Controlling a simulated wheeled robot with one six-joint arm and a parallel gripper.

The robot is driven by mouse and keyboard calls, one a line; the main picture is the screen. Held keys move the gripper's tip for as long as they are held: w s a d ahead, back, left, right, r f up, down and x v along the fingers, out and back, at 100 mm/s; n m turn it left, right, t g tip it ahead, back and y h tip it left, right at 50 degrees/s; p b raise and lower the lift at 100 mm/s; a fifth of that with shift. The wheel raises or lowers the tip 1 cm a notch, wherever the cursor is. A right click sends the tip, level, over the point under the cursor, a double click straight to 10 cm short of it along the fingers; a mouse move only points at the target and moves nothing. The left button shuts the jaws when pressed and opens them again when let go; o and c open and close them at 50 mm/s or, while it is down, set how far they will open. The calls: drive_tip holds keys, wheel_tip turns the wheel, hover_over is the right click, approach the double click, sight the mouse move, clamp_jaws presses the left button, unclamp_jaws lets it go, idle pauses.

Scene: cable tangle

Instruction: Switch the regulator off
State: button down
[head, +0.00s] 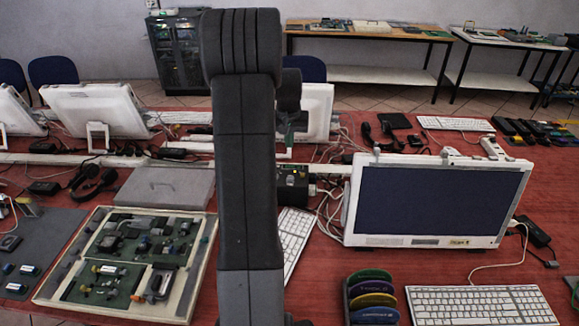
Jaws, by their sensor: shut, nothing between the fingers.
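A black box with a small yellow part on its top (293,187) sits on the red table just right of my arm and may be the regulator. White cables run from its right side. Its left edge is hidden behind my arm, and its switch is too small to read. My dark grey arm stands upright across the middle of the head view.
A white monitor (437,200) stands right of the box, with a white keyboard (481,306) in front. Another keyboard (293,235) lies near my arm. A framed circuit board (130,262) and a grey case (165,187) lie at left. Loose cables surround the box.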

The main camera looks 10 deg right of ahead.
drive_tip(key=p, duration=0.3)
approach(290, 178)
drive_tip(key=x, duration=0.2)
drive_tip(key=w+x, duration=0.1)
drive_tip(key=x, duration=0.2)
drive_tip(key=shift+d, duration=0.1)
drive_tip(key=shift+s+f+p, duration=0.1)
drive_tip(key=shift+f+p, duration=0.2)
drive_tip(key=shift+f, duration=0.35)
drive_tip(key=shift+s+f+b, duration=0.1)
drive_tip(key=shift+f+b, duration=0.3)
drive_tip(key=shift+b, duration=0.7)
drive_tip(key=shift+s+f+t+b, duration=0.2)
drive_tip(key=shift+t+b, duration=0.3)
drive_tip(key=shift+b, duration=0.6)
drive_tip(key=shift+r, duration=0.3)
drive_tip(key=shift+w+p, duration=0.1)
drive_tip(key=shift+p, duration=0.2)
drive_tip(key=shift+w, duration=0.15)
